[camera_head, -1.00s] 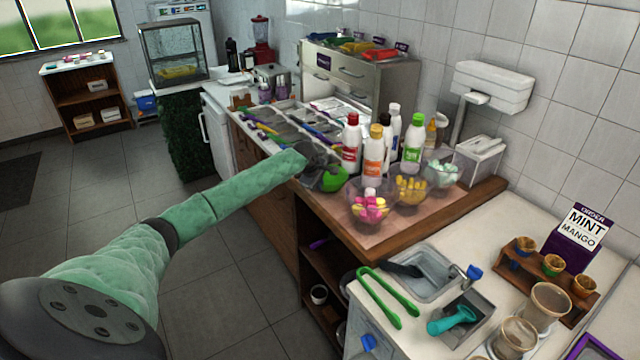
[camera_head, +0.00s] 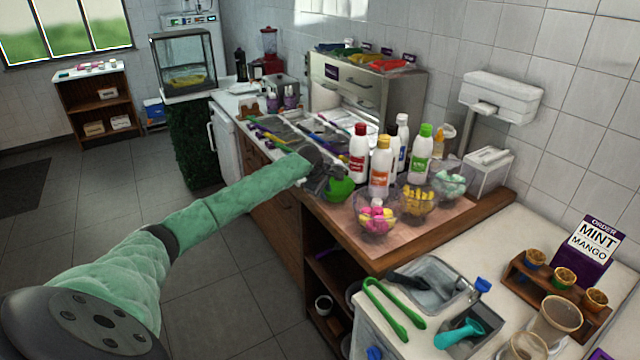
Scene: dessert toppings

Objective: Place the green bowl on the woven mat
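The green bowl (camera_head: 342,189) is at the left end of the wooden counter, left of the clear bowls. My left gripper (camera_head: 326,182) is dark and reaches it from the left. It overlaps the bowl's left side, and its fingers are too small and dark to tell whether they are closed on the rim. A flat pinkish-brown mat (camera_head: 408,236) lies on the counter; I cannot make out a weave. Clear bowls of pink-and-yellow (camera_head: 376,215), yellow (camera_head: 417,201) and pale green (camera_head: 450,184) toppings stand on or beside it. My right gripper is not in view.
Sauce bottles (camera_head: 380,168) stand behind the bowls, close to the green bowl. A topping tray (camera_head: 300,130) lies to the left. The mat's front part is bare.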

